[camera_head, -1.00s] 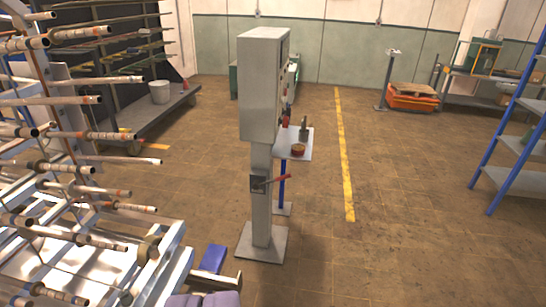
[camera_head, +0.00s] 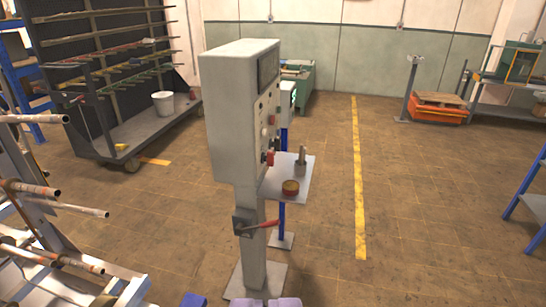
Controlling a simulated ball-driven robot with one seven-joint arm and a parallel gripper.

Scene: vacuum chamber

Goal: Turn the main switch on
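A grey control cabinet (camera_head: 228,115) stands on a post ahead of me, its panel turned to the right. The panel carries several knobs and buttons, seen at a steep angle, and a dark screen (camera_head: 268,66). A red knob (camera_head: 268,158) sits low on the panel. A small dark box with a red lever (camera_head: 262,228) is on the post below; the lever points right and slightly up. I cannot tell which control is the main switch. Two lavender tips at the bottom edge look like my gripper (camera_head: 269,303), mostly cut off, short of the post and touching no control.
A small shelf (camera_head: 300,178) beside the cabinet holds a red-brown round tin (camera_head: 290,187) and a grey tool holder (camera_head: 300,165). A rack with pipes (camera_head: 30,215) stands close on the left. A blue shelf (camera_head: 530,205) is at right. The floor by the yellow line (camera_head: 358,180) is clear.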

